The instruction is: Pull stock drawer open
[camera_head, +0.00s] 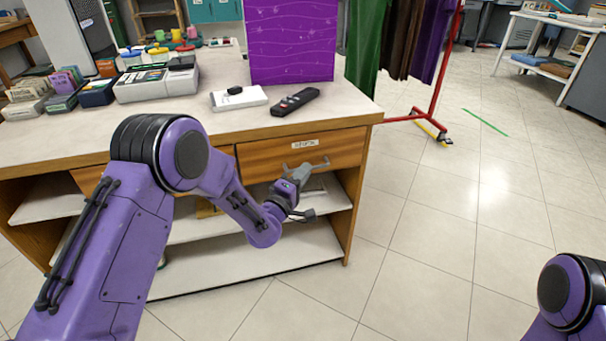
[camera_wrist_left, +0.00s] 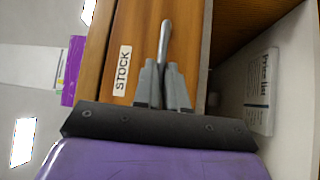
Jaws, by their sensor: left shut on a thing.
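The stock drawer (camera_head: 262,156) is a wooden front under the counter top, with a white label. In the left wrist view the label on the drawer front (camera_wrist_left: 138,35) reads STOCK. The drawer front looks about flush with the counter. Its grey bar handle (camera_head: 322,163) also shows in the left wrist view (camera_wrist_left: 165,38). My left gripper (camera_head: 300,174) is at the handle, and in the left wrist view its fingers (camera_wrist_left: 163,78) are closed around the bar. My right gripper is out of view; only part of that arm shows at the lower right.
The counter top (camera_head: 225,118) holds a purple box (camera_head: 290,40), a black handheld device (camera_head: 295,101) and a card terminal (camera_head: 238,97). Open shelves (camera_head: 250,248) lie below the drawer. A red garment rack (camera_head: 447,75) stands right of the counter.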

